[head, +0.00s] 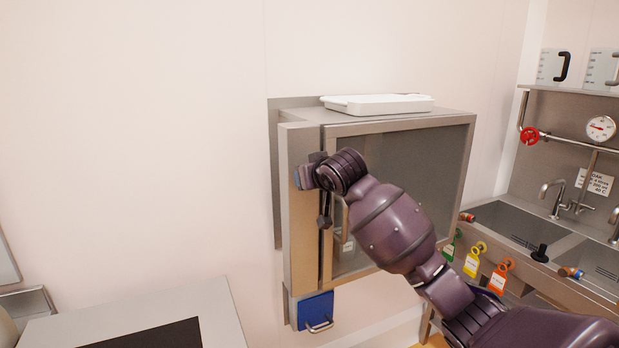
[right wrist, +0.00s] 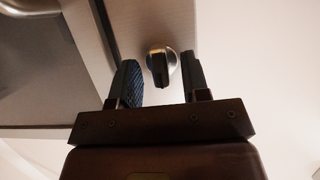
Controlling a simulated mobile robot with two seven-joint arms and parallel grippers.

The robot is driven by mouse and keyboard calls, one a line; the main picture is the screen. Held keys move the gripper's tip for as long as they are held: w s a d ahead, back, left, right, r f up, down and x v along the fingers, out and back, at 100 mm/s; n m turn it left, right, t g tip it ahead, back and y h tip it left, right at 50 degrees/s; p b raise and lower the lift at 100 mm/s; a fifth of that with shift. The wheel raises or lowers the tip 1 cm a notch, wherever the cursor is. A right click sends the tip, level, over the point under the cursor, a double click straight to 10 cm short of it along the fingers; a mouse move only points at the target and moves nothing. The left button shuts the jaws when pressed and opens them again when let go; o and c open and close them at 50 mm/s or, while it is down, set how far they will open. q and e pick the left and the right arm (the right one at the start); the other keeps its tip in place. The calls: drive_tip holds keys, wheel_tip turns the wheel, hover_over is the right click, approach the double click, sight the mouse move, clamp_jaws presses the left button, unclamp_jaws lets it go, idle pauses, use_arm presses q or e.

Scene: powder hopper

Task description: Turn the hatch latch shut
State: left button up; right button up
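The hatch latch (right wrist: 161,66) is a small round metal knob with a dark grip bar, on a steel strip beside the hatch door. In the right wrist view the bar points roughly along the fingers. My right gripper (right wrist: 160,80) is open, one finger on each side of the latch, with visible gaps. In the head view my right gripper (head: 309,175) is at the steel strip left of the glass-fronted hatch (head: 425,165) and hides the latch. My left gripper is not in view.
A white tray (head: 377,104) lies on top of the cabinet. A blue box (head: 316,308) with a handle hangs below it. A sink bench (head: 515,235) with taps and coloured tags stands right. A grey surface (head: 218,300) is at lower left.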

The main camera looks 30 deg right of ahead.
drive_tip(key=shift+s, duration=0.1)
drive_tip(key=b+v, duration=0.1)
drive_tip(key=v, duration=0.9)
drive_tip(key=shift+s+r+b, duration=0.2)
drive_tip(key=shift+s+b, duration=0.05)
drive_tip(key=shift+b, duration=0.05)
